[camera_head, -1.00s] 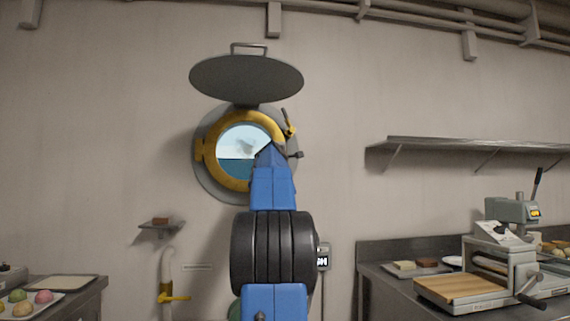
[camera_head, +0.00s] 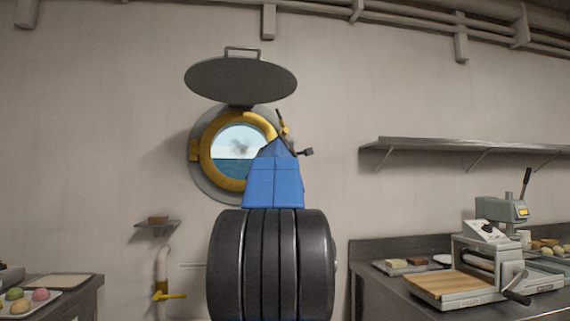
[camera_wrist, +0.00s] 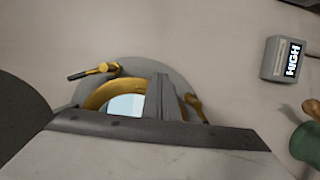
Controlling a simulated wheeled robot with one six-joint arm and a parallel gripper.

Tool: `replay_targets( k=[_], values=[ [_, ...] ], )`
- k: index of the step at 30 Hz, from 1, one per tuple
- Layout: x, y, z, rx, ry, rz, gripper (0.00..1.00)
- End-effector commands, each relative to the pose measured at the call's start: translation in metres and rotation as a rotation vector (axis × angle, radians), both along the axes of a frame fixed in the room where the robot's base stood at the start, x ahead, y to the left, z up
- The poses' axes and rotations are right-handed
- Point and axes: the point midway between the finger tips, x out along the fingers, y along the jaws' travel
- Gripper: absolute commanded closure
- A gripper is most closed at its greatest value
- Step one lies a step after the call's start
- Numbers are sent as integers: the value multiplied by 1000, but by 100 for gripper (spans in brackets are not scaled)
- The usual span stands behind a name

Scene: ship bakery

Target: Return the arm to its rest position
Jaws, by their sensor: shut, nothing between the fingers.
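My arm rises in the middle of the head view, with a large black ribbed joint (camera_head: 271,265) and a blue link (camera_head: 274,183) above it. The blue link overlaps the lower right of the porthole. In the wrist view my gripper (camera_wrist: 162,82) shows as narrow grey fingers, shut and empty, in front of the porthole (camera_wrist: 125,105). In the head view the gripper is mostly hidden behind the blue link. The brass-rimmed porthole also shows in the head view (camera_head: 209,145), with sea and sky through the glass.
A grey round cover (camera_head: 240,80) is raised above the porthole. A wall shelf (camera_head: 470,147) is at right. A counter at right holds a machine with a wooden board (camera_head: 456,285). A tray (camera_head: 55,301) of coloured buns is at lower left.

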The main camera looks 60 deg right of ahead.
Motion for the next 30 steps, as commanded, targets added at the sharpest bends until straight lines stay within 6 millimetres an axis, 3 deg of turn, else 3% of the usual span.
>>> replay_targets(
  k=[10,14,17,22,30],
  values=[
    [-2,3,-1,3,-1,2,100],
    [10,21,-12,41,-25,26,100],
    [28,54,-36,118,-66,64,100],
    [60,133,-96,310,-149,141,100],
    [80,264,-198,624,-229,220,100]
  ],
)
